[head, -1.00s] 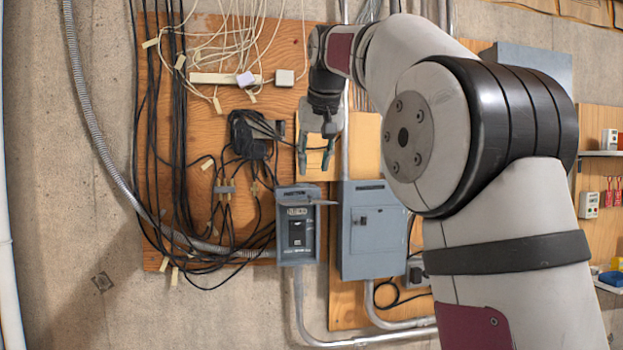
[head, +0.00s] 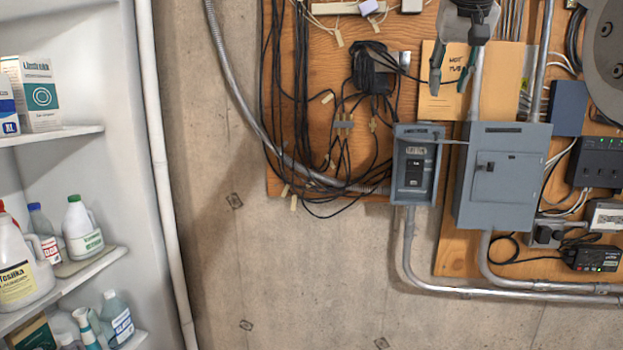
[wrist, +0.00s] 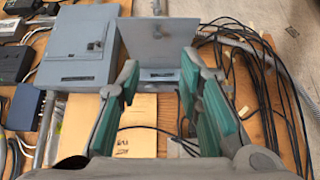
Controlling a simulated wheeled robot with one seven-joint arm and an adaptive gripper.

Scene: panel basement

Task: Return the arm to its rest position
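My gripper (head: 453,70) hangs fingers-down at the top of the head view, in front of a tan paper sheet on the wooden panel. Its two green-padded fingers are apart with nothing between them. In the wrist view the open fingers (wrist: 168,95) point toward a small grey breaker box (wrist: 163,45), whose cover stands swung open. In the head view that box (head: 413,170) shows a black switch, and its cover appears edge-on.
A larger grey box (head: 500,180) with a shut door is mounted to the right. Black cables (head: 310,110) hang on the left of the panel. Shelves with bottles (head: 82,228) stand at far left. Bare concrete wall (head: 290,270) lies below the panel.

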